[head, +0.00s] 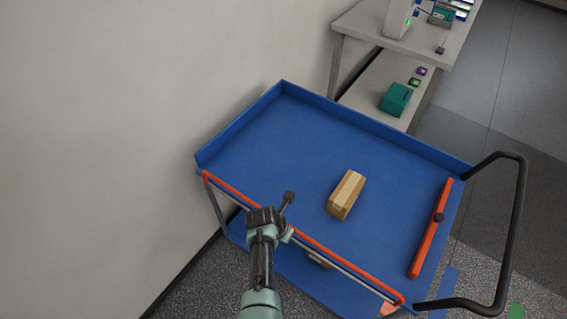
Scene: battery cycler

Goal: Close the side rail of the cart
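The blue cart (300,150) stands beside the wall, with raised blue lips along its far and left edges. A long orange side rail (335,257) runs along its near edge, with a thin grey bar close beside it. I cannot tell the rail's exact tilt. A second, shorter orange bar (430,230) with a dark knob lies near the right end of the deck. My gripper (287,203) is over the near edge, by the middle of the long rail, and hides part of it. Contact with the rail and the gap between the fingers are unclear.
A wooden block (346,194) lies on the deck. A black push handle (518,225) sticks out at the cart's right end. A workbench (355,20) with devices and a teal box (396,98) on its lower shelf stands behind. Floor at right is mostly open.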

